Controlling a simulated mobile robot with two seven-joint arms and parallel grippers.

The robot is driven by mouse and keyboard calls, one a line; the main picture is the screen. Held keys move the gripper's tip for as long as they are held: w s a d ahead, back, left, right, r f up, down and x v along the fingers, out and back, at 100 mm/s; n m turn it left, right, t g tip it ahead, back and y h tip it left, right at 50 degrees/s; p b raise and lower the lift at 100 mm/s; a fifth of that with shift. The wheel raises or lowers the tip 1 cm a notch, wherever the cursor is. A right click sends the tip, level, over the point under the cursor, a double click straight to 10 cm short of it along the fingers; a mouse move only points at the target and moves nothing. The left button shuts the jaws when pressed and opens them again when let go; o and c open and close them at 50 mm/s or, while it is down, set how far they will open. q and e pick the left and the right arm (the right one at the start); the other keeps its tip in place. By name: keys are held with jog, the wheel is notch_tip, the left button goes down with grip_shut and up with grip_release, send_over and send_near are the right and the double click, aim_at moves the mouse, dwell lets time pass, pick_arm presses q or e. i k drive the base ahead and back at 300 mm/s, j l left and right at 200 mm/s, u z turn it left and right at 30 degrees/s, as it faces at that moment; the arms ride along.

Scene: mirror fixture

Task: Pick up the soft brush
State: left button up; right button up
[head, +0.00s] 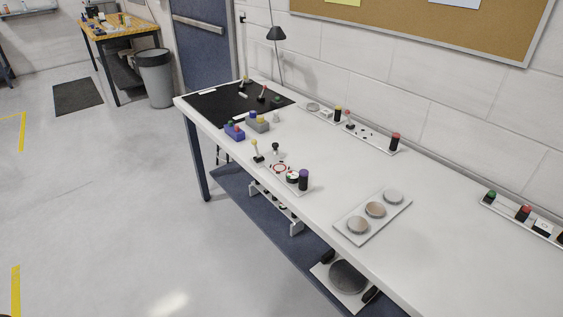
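I cannot clearly make out the soft brush at this size. Small upright pieces that could include it stand on the long white table (330,165). One with a pale yellow top (255,145) and one with a black knob (276,149) stand near the table's left edge. Neither of my grippers is in view.
A white tray with three round discs (358,226) lies near the table's middle. Rails (372,139) line the wall side. The floor (100,200) at left is open.

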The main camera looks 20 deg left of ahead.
aim_at(276, 118)
jog(key=i+j+z, duration=0.15)
jog(key=j, duration=0.3)
jog(key=i+j+z, duration=0.15)
jog(key=j, duration=0.35)
jog(key=i+j+z, duration=0.15)
jog(key=j, duration=0.35)
jog(key=i+j+z, duration=0.15)
jog(key=j, duration=0.35)
jog(key=i+j+z, duration=0.2)
jog(key=j, duration=0.35)
jog(key=j+z, duration=0.15)
jog(key=j, duration=0.4)
